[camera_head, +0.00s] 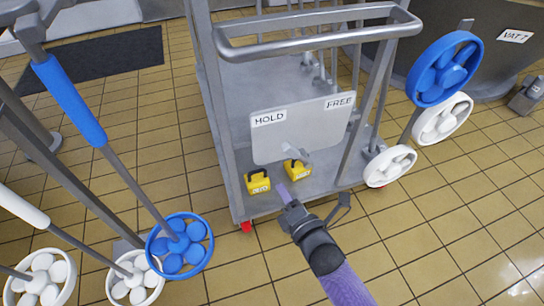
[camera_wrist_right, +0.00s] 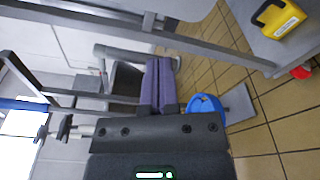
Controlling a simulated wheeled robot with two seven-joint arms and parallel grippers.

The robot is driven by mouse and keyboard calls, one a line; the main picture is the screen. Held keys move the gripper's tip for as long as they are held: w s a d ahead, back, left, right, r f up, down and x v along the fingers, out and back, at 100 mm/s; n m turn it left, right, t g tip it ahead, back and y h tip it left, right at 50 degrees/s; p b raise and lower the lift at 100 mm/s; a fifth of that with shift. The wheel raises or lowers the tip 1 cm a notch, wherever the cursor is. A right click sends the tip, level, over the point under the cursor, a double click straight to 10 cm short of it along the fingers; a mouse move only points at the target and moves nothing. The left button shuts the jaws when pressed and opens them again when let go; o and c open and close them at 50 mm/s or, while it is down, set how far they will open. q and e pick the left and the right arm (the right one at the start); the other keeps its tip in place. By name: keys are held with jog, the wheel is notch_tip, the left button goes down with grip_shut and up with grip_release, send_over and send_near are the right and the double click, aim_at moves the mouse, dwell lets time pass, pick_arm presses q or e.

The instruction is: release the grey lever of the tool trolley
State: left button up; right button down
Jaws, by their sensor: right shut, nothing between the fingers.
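The tool trolley (camera_head: 230,165) stands in the middle of the head view, with a grey plate (camera_head: 300,133) marked HOLD on its left and FREE on its right. A small grey lever (camera_head: 294,151) shows at the plate's lower edge, near its middle; its exact setting is hard to tell. My right gripper (camera_head: 284,192) is in front of the trolley, below the lever and apart from it in the picture. Its purple fingers are closed together and empty, as the right wrist view (camera_wrist_right: 160,85) also shows. My left gripper is not in view.
Two yellow blocks (camera_head: 257,181) (camera_head: 297,168) sit on the trolley's lower deck. Blue and white wheels stand on both sides, including a blue one (camera_head: 180,246) at left and another (camera_head: 444,69) at right. The trolley's top rail (camera_head: 320,38) crosses above. Tiled floor is clear at lower right.

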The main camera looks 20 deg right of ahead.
aim_at(297, 155)
jog(key=w+b, duration=0.1)
jog(key=w, duration=0.2)
jog(key=w+d+b, duration=0.1)
jog(key=w+b, duration=0.1)
jog(key=w, duration=0.1)
jog(key=w+b, duration=0.2)
jog(key=w, duration=0.1)
jog(key=shift+w+d+r, duration=0.1)
jog(key=shift+d+r, duration=0.05)
jog(key=shift+r, duration=0.15)
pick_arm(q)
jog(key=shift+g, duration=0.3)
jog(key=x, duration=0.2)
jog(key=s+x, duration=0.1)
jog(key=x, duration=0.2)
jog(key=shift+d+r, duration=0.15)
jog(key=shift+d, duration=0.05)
pick_arm(e)
jog(key=shift+d+r, duration=0.25)
jog(key=shift+d, duration=0.15)
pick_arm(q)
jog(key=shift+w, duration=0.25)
